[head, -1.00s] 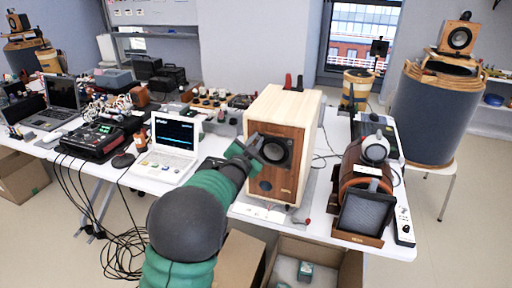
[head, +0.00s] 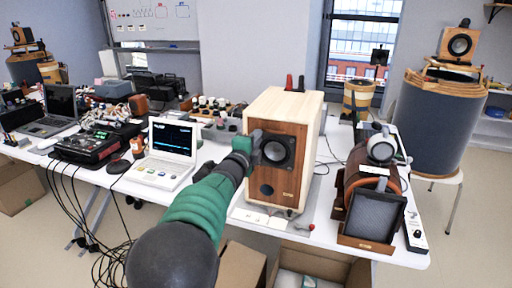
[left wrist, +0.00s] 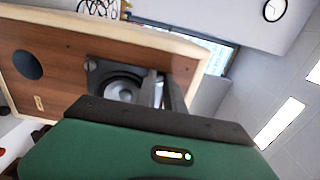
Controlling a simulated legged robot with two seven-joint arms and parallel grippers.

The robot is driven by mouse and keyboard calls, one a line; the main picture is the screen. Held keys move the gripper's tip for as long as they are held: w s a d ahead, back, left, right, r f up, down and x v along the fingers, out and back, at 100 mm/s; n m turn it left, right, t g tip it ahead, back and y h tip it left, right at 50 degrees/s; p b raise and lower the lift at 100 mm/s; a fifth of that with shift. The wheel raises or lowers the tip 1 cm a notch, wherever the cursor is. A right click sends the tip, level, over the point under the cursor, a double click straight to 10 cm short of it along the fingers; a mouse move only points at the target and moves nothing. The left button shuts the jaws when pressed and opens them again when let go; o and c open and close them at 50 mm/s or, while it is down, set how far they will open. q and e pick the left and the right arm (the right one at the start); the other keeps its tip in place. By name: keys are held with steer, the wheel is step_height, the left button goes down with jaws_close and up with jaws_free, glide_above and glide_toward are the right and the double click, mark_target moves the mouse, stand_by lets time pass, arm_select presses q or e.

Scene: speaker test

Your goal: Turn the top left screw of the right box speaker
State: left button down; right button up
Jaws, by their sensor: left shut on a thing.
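The box speaker (head: 291,180) stands upright on the table, with a pale wooden case and a reddish-brown front. Its dark driver (head: 277,151) sits above a round port (head: 266,190). My left gripper (head: 256,146) is at the driver's upper left corner in the head view. In the left wrist view the speaker (left wrist: 58,70) appears turned on its side, and the gripper's fingers (left wrist: 162,92) are close together at the edge of the driver (left wrist: 116,86). They are shut on the top left screw, which they hide. My right gripper is in neither view.
A white laptop-like device (head: 166,160) stands left of the speaker. Open cardboard boxes (head: 243,270) lie below the table's front edge. Another small speaker (head: 459,44) sits on a drum at the right.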

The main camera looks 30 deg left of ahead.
arm_select(q)
steer(key=shift+d+f+m+b, duration=0.1)
steer(key=shift+f+m+b, duration=0.05)
steer(key=shift+m+b, duration=1.65)
steer(key=shift+a+f+m+b, duration=0.1)
steer(key=shift+f+m+b, duration=0.05)
steer(key=shift+m+b, duration=1.6)
steer(key=shift+d+f+m+b, duration=0.1)
steer(key=shift+f+m+b, duration=0.05)
steer(key=shift+m+b, duration=1.65)
steer(key=shift+r+m, duration=0.1)
steer(key=shift+m, duration=0.35)
steer(key=c, duration=1.7)
jaws_free()
steer(key=shift+r, duration=0.1)
